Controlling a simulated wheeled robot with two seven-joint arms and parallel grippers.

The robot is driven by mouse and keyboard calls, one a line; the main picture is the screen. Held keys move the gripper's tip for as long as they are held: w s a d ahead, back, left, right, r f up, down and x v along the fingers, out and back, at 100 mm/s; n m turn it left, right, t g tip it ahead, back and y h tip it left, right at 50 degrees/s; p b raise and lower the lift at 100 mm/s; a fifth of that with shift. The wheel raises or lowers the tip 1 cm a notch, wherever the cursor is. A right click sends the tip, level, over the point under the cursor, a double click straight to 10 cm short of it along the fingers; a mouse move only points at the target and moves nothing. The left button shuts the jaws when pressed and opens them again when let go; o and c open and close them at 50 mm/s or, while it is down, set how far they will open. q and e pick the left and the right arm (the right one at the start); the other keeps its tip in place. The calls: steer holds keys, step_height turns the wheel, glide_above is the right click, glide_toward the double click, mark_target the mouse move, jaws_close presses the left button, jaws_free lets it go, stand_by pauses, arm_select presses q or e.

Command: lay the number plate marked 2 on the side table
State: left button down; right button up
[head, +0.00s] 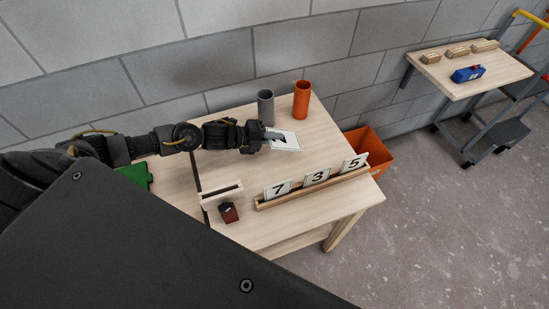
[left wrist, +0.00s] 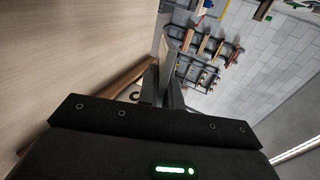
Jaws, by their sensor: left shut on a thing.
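My left gripper (head: 272,136) is shut on a white number plate (head: 287,143), held over the far part of the wooden worktable (head: 230,112). My dark fingers cover part of its face, and I cannot read its digit. Plates marked 7 (head: 277,190), 3 (head: 317,177) and 5 (head: 354,162) stand upright in a wooden rack (head: 312,187) near the worktable's right edge. A light wooden side table (head: 500,77) is fixed by the wall at the far right. In the left wrist view my left fingers (left wrist: 171,88) show from behind. My right gripper is out of view.
A grey cup (head: 265,107) and an orange cup (head: 301,100) stand just behind the held plate. A blue box (head: 468,74) and several wooden blocks (head: 457,52) occupy the side table. An orange bin (head: 372,150) stands beyond the worktable, and a trolley (head: 497,132) stands by the side table.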

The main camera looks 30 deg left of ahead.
mark_target(268, 161)
arm_select(q)
steer(key=shift+n+t+y, duration=0.5)
steer(key=shift+n+t, duration=0.1)
steer(key=f+b, duration=0.2)
steer(key=f, duration=0.1)
steer(key=a+f+b, duration=0.1)
steer(key=f+b, duration=0.2)
steer(key=f, duration=0.1)
steer(key=a+f+b, duration=0.1)
steer(key=f+b, duration=0.2)
steer(key=shift+s+a+f, duration=0.1)
steer(key=shift+a+f, duration=0.15)
steer(key=shift+f, duration=0.15)
steer(key=c, duration=1.7)
jaws_free()
steer(key=shift+c, duration=0.2)
steer(key=shift+s+a+r, duration=0.15)
steer(key=shift+s+r, duration=0.05)
steer(key=shift+s, duration=0.05)
steer(key=p+v, duration=0.3)
steer(key=v, duration=0.3)
steer(key=shift+s+a, duration=0.1)
steer(key=shift+a, duration=0.05)
steer(key=shift+s+a+r+p, duration=0.15)
steer(key=shift+s+a+p, duration=0.15)
steer(key=shift+s+p, duration=0.1)
